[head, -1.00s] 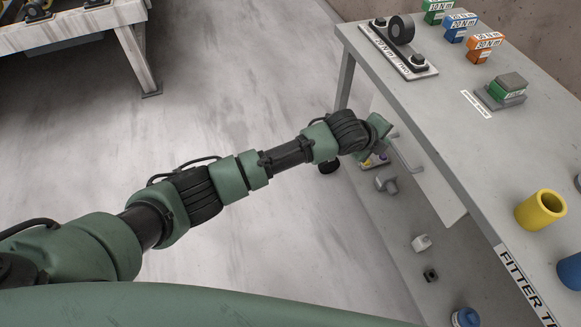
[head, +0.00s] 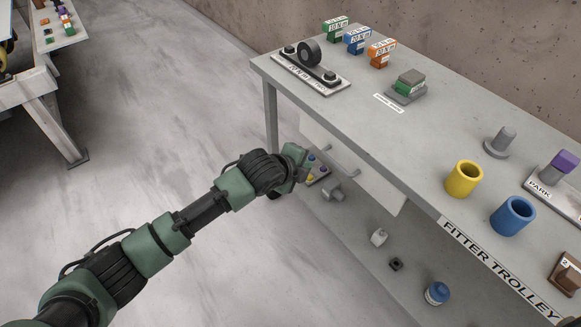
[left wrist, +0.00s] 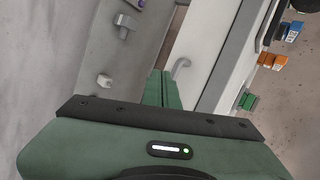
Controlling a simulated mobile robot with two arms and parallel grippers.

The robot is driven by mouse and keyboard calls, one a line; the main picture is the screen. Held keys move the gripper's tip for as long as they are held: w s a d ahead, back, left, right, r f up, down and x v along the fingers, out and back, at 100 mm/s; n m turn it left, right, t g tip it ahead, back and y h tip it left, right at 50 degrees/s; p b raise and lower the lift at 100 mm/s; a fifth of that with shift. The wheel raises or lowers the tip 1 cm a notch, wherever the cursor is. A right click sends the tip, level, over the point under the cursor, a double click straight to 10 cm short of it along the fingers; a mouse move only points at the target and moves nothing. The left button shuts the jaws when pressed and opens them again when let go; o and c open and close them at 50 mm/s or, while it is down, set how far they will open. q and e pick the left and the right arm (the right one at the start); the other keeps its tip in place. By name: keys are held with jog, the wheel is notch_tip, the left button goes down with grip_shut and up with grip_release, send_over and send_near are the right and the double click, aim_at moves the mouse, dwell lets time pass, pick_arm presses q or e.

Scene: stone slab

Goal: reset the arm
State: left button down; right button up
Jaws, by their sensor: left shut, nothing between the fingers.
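My left arm comes in from the lower left in the head view. Its green gripper (head: 299,163) is at the left end of the grey trolley (head: 420,160), beside the white drawer front and its handle (head: 346,158). In the left wrist view the two green fingers (left wrist: 162,88) are together, with nothing between them. The drawer handle (left wrist: 180,67) shows just past the fingertips; whether they touch cannot be told. My right gripper is not in view.
The trolley top carries a yellow cup (head: 464,180), a blue cup (head: 513,217), a grey knobbed piece (head: 501,142) and labelled coloured blocks (head: 382,53). Small parts, including a blue-capped jar (head: 437,293), stand on the lower shelf. Another bench (head: 40,85) is at the upper left. The floor between is clear.

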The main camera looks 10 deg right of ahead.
pick_arm(q)
jog(key=v, duration=0.6)
jog(key=w+a+f+n+y, duration=0.1)
jog(key=a+f+n, duration=0.3)
jog(key=f, duration=0.5)
jog(key=w+a+f+n+y, duration=0.1)
jog(key=a+f+n, duration=0.4)
jog(key=f, duration=0.3)
jog(key=s+a+f+n+g+y, duration=0.1)
jog(key=s+a+f+n, duration=0.25)
jog(key=f, duration=0.45)
jog(key=s+a+f+n+y, duration=0.1)
jog(key=s+a+f+n, duration=0.1)
jog(key=s+a+f, duration=0.4)
jog(key=s+a+f+n+g+y, duration=0.1)
jog(key=s+a+f+n+g, duration=0.4)
jog(key=s+f, duration=1.15)
jog(key=s+a+f+n, duration=0.2)
jog(key=s+a, duration=0.1)
jog(key=s, duration=0.8)
jog(key=s+a+f+n+y, duration=0.1)
jog(key=s+a, duration=0.3)
jog(key=s, duration=0.8)
jog(key=shift+f+n, duration=0.65)
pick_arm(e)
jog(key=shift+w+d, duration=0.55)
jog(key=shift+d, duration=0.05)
pick_arm(q)
jog(key=shift+a, duration=0.1)
